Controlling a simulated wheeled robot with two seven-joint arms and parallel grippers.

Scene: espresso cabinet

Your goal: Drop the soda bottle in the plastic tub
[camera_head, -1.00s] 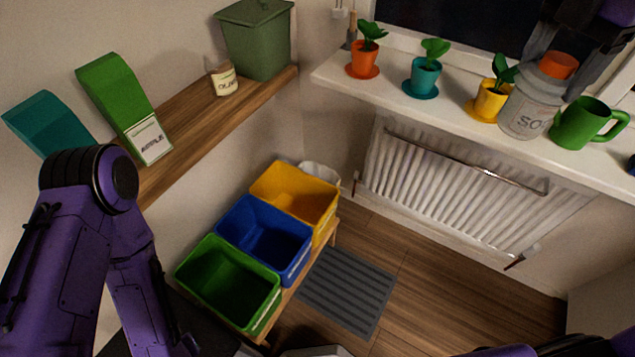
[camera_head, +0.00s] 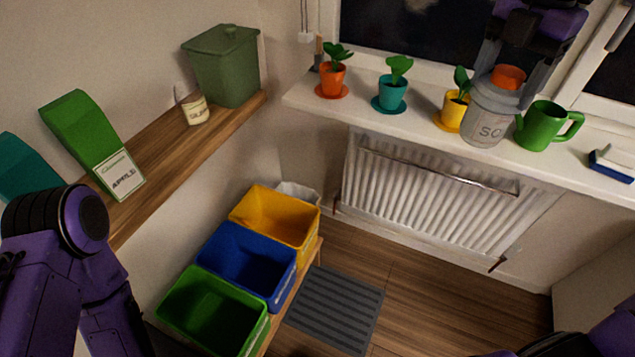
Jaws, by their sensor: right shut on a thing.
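The soda bottle (camera_head: 486,122) is grey with an orange cap and a partly visible "SO" label. It is upright at the window sill's front edge, between the yellow plant pot and the green watering can. I cannot tell whether its base touches the sill. My right gripper (camera_head: 512,72) reaches down from the top right and is shut on the bottle's upper part. Three open tubs stand low at the left: yellow (camera_head: 310,236), blue (camera_head: 283,290) and green (camera_head: 255,337). No readable label shows which is the plastic one. My left arm shows at the left; its gripper is out of view.
Potted plants in orange (camera_head: 333,80), teal (camera_head: 392,95) and yellow (camera_head: 452,112) pots, a green watering can (camera_head: 541,128) and a blue-white brush (camera_head: 612,165) crowd the sill (camera_head: 420,122). A radiator (camera_head: 430,190) hangs below. The floor (camera_head: 425,300) right of the mat is clear.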

